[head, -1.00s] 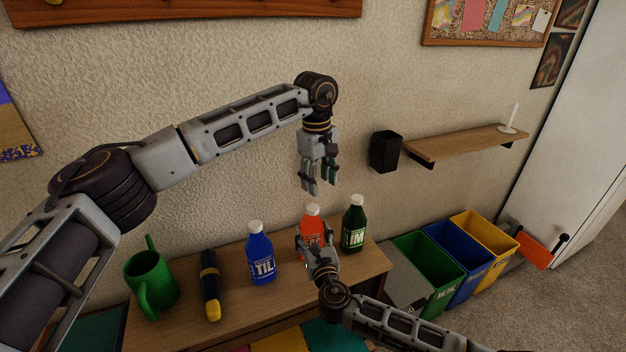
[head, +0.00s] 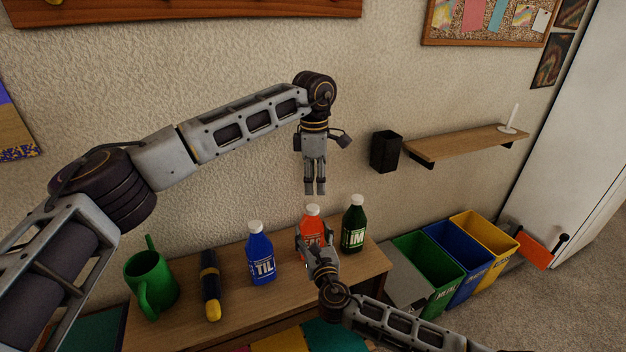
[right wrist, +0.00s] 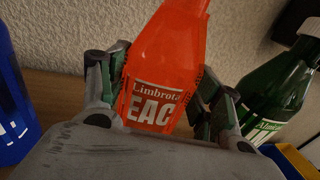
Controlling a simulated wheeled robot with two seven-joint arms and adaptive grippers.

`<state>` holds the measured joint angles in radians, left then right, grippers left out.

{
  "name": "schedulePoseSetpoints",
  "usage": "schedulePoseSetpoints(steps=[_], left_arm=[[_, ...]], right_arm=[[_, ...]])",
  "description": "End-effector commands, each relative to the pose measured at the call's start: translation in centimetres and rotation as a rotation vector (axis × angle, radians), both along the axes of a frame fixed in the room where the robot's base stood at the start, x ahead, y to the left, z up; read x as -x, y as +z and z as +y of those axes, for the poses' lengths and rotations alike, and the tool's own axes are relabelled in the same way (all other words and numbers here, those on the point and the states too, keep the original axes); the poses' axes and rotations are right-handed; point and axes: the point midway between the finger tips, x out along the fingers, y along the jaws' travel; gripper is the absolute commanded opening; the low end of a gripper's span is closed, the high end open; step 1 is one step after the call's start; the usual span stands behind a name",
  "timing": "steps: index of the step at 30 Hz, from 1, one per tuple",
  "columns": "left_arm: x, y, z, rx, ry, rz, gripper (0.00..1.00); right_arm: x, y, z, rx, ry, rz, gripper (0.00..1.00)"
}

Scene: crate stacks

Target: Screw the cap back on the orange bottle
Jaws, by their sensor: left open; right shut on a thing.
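The orange bottle (head: 312,224) stands upright on the wooden cabinet top, with a white cap (head: 312,209) sitting on its neck. How tightly the cap sits cannot be seen. My right gripper (head: 317,246) is shut around the bottle's body from the front. In the right wrist view, its fingers press both sides of the orange bottle (right wrist: 165,70) around the EAC label; the bottle's top is out of that frame. My left gripper (head: 315,191) points straight down above the cap, open and empty, with its fingertips apart from it.
A blue bottle (head: 261,258) stands left of the orange one, and a green bottle (head: 354,228) stands close on its right. A flashlight (head: 210,285) and a green watering can (head: 150,282) are further left on the cabinet top (head: 235,310). Bins (head: 430,262) stand to the right.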

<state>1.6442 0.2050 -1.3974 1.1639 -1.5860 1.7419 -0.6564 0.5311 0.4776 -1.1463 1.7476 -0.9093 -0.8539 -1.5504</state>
Motion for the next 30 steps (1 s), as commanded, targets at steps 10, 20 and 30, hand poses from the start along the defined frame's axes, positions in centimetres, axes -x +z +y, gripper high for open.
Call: schedulePoseSetpoints(steps=[10,20,30], left_arm=[[0.07,-0.01,0.22,-0.003,0.278,0.008,0.49],[0.16,-0.01,0.4,-0.007,0.542,0.015,0.49],[0.26,-0.01,0.54,-0.009,0.814,0.02,0.49]], right_arm=[[0.0,0.0,0.0,0.0,0.0,0.0,0.22],[0.0,0.0,0.0,0.0,0.0,0.0,0.22],[0.0,0.0,0.0,0.0,0.0,0.0,0.22]])
